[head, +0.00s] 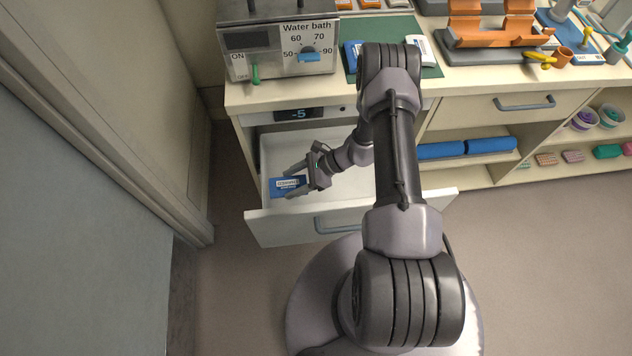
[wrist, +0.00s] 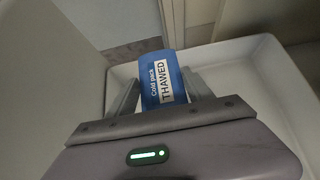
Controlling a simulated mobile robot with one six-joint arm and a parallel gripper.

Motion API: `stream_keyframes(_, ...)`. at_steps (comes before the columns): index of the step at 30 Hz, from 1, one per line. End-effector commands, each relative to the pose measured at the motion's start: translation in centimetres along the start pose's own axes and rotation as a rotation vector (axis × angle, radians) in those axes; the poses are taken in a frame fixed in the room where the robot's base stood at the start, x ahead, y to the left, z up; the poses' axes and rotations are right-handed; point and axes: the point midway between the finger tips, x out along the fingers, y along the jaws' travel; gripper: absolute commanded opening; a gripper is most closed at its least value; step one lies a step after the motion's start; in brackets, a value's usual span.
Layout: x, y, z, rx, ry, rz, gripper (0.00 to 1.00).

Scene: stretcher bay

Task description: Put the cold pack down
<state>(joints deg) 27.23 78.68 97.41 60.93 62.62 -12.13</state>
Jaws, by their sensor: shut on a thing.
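The cold pack (wrist: 160,80) is a blue packet with a white label reading "THAWED" in the wrist view. My gripper (wrist: 160,95) is shut on it, with one finger on each side. In the head view my gripper (head: 296,178) is inside the open white drawer (head: 345,185), near its left side, and the blue pack (head: 287,185) shows between the fingers. The drawer's walls also show in the wrist view (wrist: 262,75). I cannot tell whether the pack touches the drawer floor.
A display reading -5 (head: 298,114) sits above the drawer. A water bath (head: 277,48) stands on the counter, next to a green mat (head: 428,72) with packs on it. A grey panel and wall (head: 70,200) are close on the left.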

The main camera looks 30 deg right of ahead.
Motion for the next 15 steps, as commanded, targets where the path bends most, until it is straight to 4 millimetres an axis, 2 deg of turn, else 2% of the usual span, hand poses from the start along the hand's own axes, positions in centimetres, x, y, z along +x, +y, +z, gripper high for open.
stream_keyframes(6, 3.1, 0.1, -4.0, 0.002, 0.000, 0.000, 0.00)
stream_keyframes(11, 4.4, 0.0, -5.8, 0.001, 0.000, 0.000, 0.00)
stream_keyframes(15, 6.0, 0.1, -7.9, 0.002, 0.000, 0.000, 0.00)
